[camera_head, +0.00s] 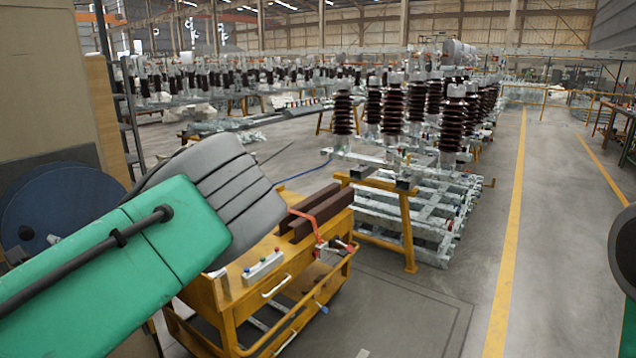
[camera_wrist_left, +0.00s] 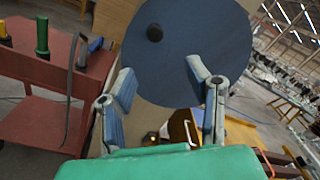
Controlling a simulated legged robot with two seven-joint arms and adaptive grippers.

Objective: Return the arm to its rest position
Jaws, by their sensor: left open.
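My left arm (camera_head: 110,265), green with a grey ribbed section, reaches in from the left in the head view, over the left part of a yellow cart. Its gripper cannot be made out there. In the left wrist view my left gripper (camera_wrist_left: 160,88) is open, its two blue-grey fingers apart with nothing between them. A large blue disc (camera_wrist_left: 185,45) is behind the fingers; in the head view the disc (camera_head: 65,210) is at the left edge, partly hidden by my arm. Part of my right arm (camera_head: 627,330) shows at the right edge; its gripper is out of view.
The yellow cart (camera_head: 225,300) carries dark brown blocks (camera_head: 320,212) and a small white box (camera_head: 263,268). Brown ribbed insulators (camera_head: 392,105) stand on metal frames behind. A red cart (camera_wrist_left: 38,70) with tools is left in the wrist view. Floor right of the yellow cart is clear.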

